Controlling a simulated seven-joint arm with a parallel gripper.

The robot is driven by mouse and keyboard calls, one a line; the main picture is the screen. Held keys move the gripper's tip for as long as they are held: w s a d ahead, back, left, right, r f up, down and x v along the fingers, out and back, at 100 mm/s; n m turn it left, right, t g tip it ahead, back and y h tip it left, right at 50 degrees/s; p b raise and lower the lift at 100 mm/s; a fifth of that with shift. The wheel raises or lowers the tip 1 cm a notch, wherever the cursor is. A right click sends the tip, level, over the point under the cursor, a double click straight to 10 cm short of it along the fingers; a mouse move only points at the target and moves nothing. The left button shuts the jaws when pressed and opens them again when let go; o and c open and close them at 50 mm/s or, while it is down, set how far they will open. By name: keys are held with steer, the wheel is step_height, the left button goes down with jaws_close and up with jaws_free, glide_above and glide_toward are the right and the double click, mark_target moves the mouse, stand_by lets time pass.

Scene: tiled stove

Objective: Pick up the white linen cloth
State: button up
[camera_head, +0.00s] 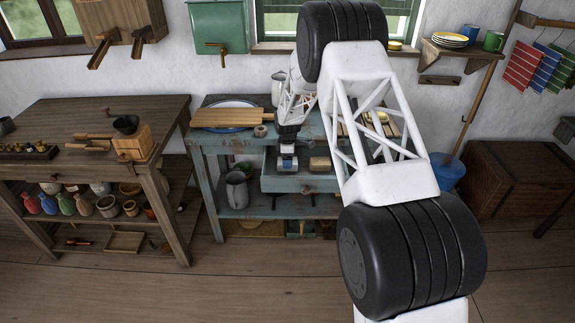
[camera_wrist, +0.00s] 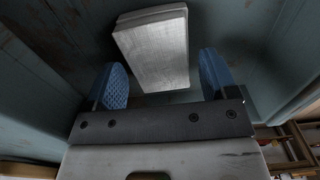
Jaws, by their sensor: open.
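A pale, whitish folded block, which looks like the linen cloth (camera_wrist: 156,42), lies in the open blue-grey drawer (camera_head: 285,184). My gripper (camera_head: 288,164) reaches down into this drawer. In the wrist view my gripper (camera_wrist: 162,66) is open, with one blue finger pad on each side of the cloth's near part. Gaps show between the pads and the cloth, and nothing is held. In the head view my gripper hides most or all of the cloth.
A tan block (camera_head: 319,163) lies in the drawer right of my gripper. The drawer walls are close by. A wooden board (camera_head: 225,118) lies on the blue table above, and a grey metal jug (camera_head: 237,190) stands on the lower shelf to the left.

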steer(key=shift+f, duration=1.1)
steer(key=shift+c, duration=0.3)
steer(key=c, duration=0.6)
steer(key=shift+c, duration=0.2)
steer(key=shift+r, duration=0.2)
step_height(320, 180, up, 18)
steer(key=shift+f, duration=0.15)
